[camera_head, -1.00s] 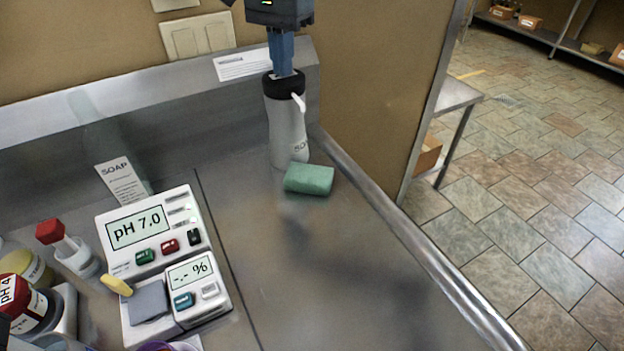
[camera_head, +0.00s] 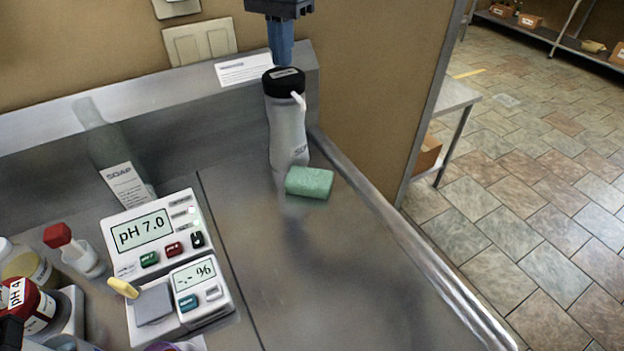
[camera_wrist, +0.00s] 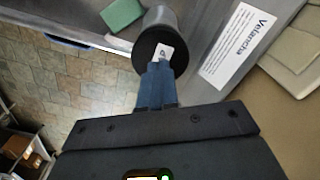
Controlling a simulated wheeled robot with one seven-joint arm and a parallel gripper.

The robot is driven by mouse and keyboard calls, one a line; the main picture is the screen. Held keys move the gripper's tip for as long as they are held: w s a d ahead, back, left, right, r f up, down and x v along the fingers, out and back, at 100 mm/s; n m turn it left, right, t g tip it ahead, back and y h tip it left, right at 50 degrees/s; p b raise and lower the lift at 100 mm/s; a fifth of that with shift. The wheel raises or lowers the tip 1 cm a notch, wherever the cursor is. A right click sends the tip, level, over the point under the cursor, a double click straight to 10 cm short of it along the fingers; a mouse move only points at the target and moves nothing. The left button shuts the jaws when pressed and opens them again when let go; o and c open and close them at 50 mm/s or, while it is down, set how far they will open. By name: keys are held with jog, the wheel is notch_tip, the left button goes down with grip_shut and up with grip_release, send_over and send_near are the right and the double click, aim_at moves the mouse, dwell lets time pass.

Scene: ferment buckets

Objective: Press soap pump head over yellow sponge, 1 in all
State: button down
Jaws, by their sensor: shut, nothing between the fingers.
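A grey soap pump bottle (camera_head: 287,135) stands upright at the back corner of the steel counter. Its black pump head (camera_head: 284,82) has a white spout (camera_head: 298,99) on the right side, toward the sponge. The sponge (camera_head: 309,182) is green, not yellow, and lies on the counter just in front and right of the bottle's base. My gripper (camera_head: 284,63) is shut and empty, pointing down just above the pump head. In the wrist view its fingertips (camera_wrist: 157,68) overlap the edge of the black pump head (camera_wrist: 152,48), and the sponge (camera_wrist: 122,13) shows beyond.
A pH meter (camera_head: 150,232) and a smaller device (camera_head: 201,287) stand at left. A red-capped bottle (camera_head: 75,250) and a pH 4 bottle (camera_head: 32,305) are beside them.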

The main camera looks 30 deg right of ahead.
dwell(0.4)
notch_tip(320, 180, up, 6)
jog(key=p, duration=0.3)
dwell(0.3)
dwell(0.5)
